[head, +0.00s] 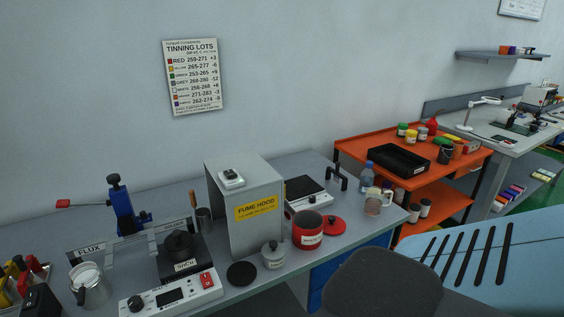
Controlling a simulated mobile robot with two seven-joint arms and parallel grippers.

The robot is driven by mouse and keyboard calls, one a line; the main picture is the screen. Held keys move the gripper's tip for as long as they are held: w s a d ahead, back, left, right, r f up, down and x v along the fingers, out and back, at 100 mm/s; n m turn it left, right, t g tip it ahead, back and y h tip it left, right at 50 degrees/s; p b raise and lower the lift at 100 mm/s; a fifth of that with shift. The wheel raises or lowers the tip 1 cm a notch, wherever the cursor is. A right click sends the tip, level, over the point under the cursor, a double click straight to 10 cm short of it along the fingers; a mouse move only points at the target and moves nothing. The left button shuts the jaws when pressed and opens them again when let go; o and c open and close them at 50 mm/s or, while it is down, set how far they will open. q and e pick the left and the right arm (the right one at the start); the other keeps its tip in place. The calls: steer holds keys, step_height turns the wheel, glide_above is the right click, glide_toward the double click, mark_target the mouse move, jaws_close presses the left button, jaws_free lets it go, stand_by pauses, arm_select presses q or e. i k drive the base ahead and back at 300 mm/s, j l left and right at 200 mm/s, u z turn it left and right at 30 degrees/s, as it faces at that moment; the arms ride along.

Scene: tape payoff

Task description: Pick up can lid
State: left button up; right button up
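A red lid (334,225) with a small raised middle lies flat on the grey workbench (262,291). It is just right of a red can (308,231) with a white label and an open top. A small grey lidded pot (273,255) stands left of the can. A flat black disc (241,273) lies left of that pot; I cannot tell if it is a lid. Neither of my grippers shows in the head view.
A bottle (368,175) and jar (373,205) stand right of the lid. A dark chair back (380,285) is in front.

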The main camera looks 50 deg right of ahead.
mark_target(333, 224)
steer(key=z, duration=1.95)
